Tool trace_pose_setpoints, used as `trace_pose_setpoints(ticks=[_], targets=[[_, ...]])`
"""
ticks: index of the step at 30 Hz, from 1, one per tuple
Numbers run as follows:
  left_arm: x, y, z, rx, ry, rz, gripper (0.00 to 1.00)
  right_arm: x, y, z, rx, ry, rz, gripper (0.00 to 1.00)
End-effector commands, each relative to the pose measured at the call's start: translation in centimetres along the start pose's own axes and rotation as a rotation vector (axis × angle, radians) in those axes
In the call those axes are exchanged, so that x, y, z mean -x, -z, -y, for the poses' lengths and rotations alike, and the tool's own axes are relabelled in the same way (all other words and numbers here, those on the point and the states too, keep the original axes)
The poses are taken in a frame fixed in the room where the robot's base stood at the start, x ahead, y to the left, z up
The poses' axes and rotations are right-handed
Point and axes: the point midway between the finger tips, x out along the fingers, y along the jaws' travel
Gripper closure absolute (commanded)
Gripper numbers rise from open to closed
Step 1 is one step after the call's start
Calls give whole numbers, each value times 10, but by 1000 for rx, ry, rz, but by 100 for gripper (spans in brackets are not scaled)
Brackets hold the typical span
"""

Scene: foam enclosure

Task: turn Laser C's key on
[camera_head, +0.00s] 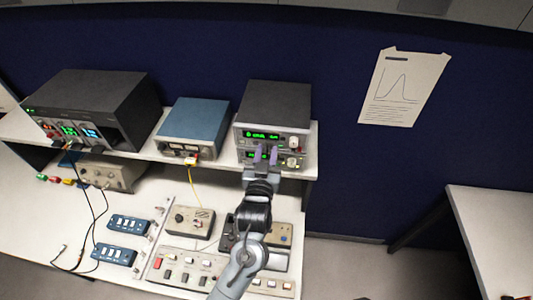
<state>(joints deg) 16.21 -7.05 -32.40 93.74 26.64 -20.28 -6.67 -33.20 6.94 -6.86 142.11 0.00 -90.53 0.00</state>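A dark-topped instrument (272,103) with green displays and knobs stands at the right end of the upper shelf. It looks like two stacked front panels. Labels are too small to read, so I cannot tell which unit is Laser C, and no key can be made out. The fingers and wrist hide part of the lower panel. I cannot tell whether they touch it.
A blue box (195,122) and a large black instrument (95,105) share the upper shelf (312,150). The lower bench holds blue switch boxes (130,224), a beige control box (190,222), a switch panel (180,265) and loose cables. Another table (495,225) stands at right.

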Motion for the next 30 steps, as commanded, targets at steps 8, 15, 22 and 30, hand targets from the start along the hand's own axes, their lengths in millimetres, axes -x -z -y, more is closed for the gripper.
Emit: trace_pose_setpoints(ticks=[8, 15, 22, 30], targets=[[0, 0, 0, 0, 0, 0, 100, 0, 0, 1, -5, 4, 0, 100], [0, 0, 0, -5, 0, 0, 100, 1, 0, 1, -5, 4, 0, 100], [0, 2, -1, -64, -1, 0, 100, 8, 2, 1, -3, 3, 1, 100], [0, 4, -1, -250, 0, 1, 100, 28, 8, -2, 4, -3, 2, 100]])
